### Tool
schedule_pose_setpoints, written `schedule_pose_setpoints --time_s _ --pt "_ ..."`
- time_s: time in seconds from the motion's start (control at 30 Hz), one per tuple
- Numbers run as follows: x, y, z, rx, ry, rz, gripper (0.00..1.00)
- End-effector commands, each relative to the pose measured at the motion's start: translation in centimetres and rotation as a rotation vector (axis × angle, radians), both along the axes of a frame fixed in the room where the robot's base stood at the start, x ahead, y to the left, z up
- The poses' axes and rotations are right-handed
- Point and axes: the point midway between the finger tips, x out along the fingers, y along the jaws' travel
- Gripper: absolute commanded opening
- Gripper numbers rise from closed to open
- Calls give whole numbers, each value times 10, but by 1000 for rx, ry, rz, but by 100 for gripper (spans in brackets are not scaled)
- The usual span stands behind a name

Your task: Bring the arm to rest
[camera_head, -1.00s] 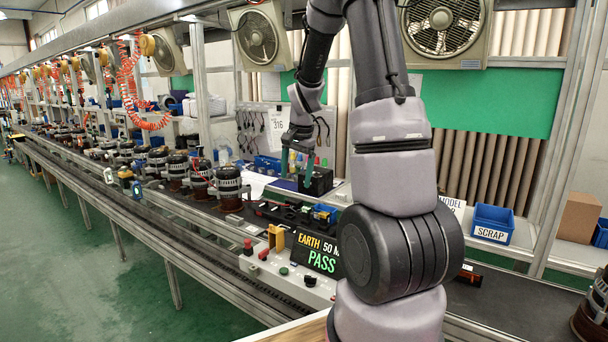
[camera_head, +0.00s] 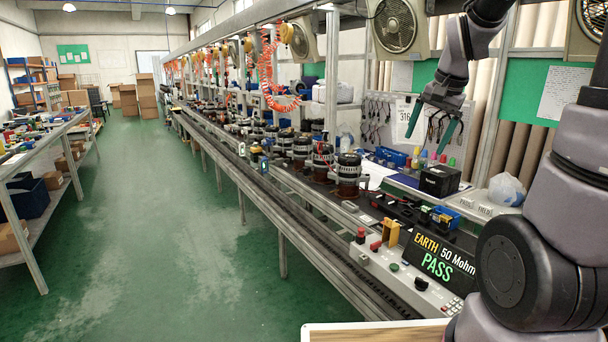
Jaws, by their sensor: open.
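My gripper (camera_head: 431,132) hangs at the right of the head view, above the back of the line. Its two dark green fingers are spread apart with nothing between them. It points down and is in front of the hanging tools and a paper marked 316. A black box (camera_head: 440,180) stands on the bench below it, apart from the fingers. My arm bends down from the upper right, and its large lower links fill the right edge.
The conveyor line (camera_head: 262,187) carries several alternators (camera_head: 348,174). The tester display (camera_head: 438,258) reads EARTH 50 Mohm PASS. A plastic bag (camera_head: 506,189) lies on the back shelf. A workbench (camera_head: 40,225) stands at the left. The green floor (camera_head: 170,240) between is clear.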

Motion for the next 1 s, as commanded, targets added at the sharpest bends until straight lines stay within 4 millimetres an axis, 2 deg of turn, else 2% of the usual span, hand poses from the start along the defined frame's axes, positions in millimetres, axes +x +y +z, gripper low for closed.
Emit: schedule_pose_setpoints --time_s 0.03,0.2,0.4,0.5,0.67,1.0 --pt "-17 8 17 -6 -38 35 90" --pt "-73 29 53 -32 -141 159 90" --pt "-130 46 72 -67 -240 279 90" --pt "-147 51 75 -81 -271 317 90" --pt "-159 54 76 -90 -291 343 90" --pt "-159 54 76 -90 -292 345 90"
